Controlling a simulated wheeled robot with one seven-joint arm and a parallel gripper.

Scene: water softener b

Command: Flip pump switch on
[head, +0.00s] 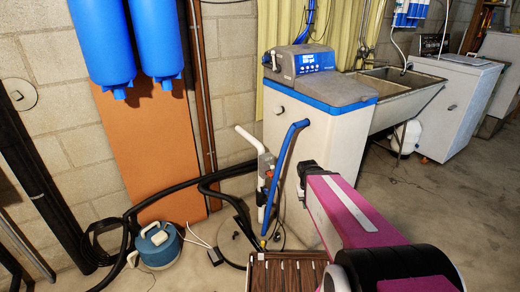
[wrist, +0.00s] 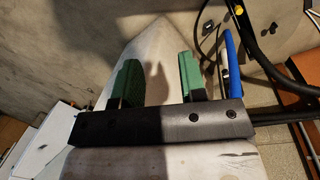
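A teal pump-like unit (head: 162,248) with a handle stands on the floor at the lower left of the head view. I cannot make out a switch on it. A small grey-white device (head: 265,165) sits on the pipes left of the softener cabinet; I cannot tell if it bears the switch. My gripper (wrist: 158,75) shows in the wrist view with its two green fingers wide apart and nothing between them. A pale surface lies beyond them. In the head view my pink arm reaches toward the softener's front, and the fingers cannot be made out.
The white water softener (head: 296,125) with a blue-rimmed lid stands mid-view. A blue pipe (head: 283,165) runs down its front and shows in the wrist view (wrist: 232,55). Black hoses (head: 200,182) cross to the pump unit. A slatted brown surface (head: 288,272) is below my arm.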

